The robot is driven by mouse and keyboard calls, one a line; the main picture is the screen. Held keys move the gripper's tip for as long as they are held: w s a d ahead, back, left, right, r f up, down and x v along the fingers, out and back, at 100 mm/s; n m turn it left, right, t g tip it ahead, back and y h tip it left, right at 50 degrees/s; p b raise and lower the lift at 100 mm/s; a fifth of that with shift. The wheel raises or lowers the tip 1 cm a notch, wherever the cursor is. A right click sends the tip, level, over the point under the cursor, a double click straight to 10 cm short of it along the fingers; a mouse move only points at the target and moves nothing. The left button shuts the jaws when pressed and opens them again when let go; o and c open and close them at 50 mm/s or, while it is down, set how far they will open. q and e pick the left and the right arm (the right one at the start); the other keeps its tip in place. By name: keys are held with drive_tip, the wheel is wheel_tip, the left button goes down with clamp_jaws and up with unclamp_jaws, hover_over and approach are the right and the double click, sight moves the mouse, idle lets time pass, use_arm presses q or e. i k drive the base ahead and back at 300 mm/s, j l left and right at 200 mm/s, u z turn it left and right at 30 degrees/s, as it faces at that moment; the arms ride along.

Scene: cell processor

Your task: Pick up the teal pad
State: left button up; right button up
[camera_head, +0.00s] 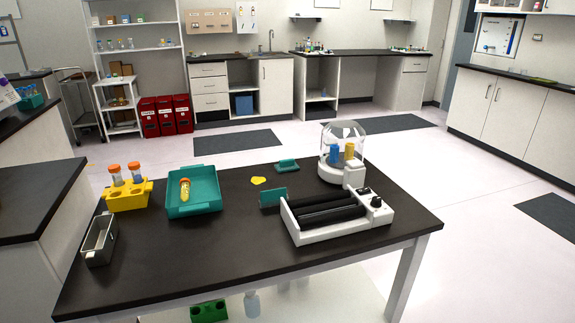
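Two small teal things on the dark table could be the pad, and I cannot tell which from this view. A flat teal plate (273,197) is beside the left end of the white roller device (335,232), apparently tilted or upright. A small teal piece with a raised part on top (287,165) lies farther back, left of the domed device. Neither of my grippers is in view.
On the table (220,262) are a teal tray (205,208) holding an orange-capped tube, a yellow rack (126,203) with tubes, a metal container (99,243), a yellow piece (258,181) and a clear-domed device (338,172).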

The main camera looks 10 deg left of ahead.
sight(289, 164)
drive_tip(key=i+l+z, duration=0.25)
drive_tip(key=l+z, duration=0.15)
drive_tip(key=i+l+z, duration=0.6)
drive_tip(key=z, duration=0.2)
drive_tip(key=i+l+z, duration=0.15)
drive_tip(key=i+z, duration=0.25)
drive_tip(key=i+l, duration=0.1)
drive_tip(key=i, duration=0.45)
drive_tip(key=i+l+z, duration=0.1)
drive_tip(key=i, duration=0.45)
drive_tip(key=i+u, duration=0.4)
drive_tip(key=i+l+u, duration=0.1)
drive_tip(key=i+u, duration=0.7)
drive_tip(key=i+j+u, duration=0.1)
drive_tip(key=u, duration=0.25)
drive_tip(key=i+l+u, duration=0.15)
drive_tip(key=i+u, duration=0.2)
drive_tip(key=i+j+u, duration=0.1)
drive_tip(key=i+u, duration=0.25)
drive_tip(key=i, duration=0.15)
drive_tip(key=i+u, duration=0.35)
drive_tip(key=i, duration=0.15)
drive_tip(key=i+u, duration=0.1)
drive_tip(key=i, duration=0.5)
drive_tip(key=i+l+u, duration=0.15)
drive_tip(key=i, duration=0.45)
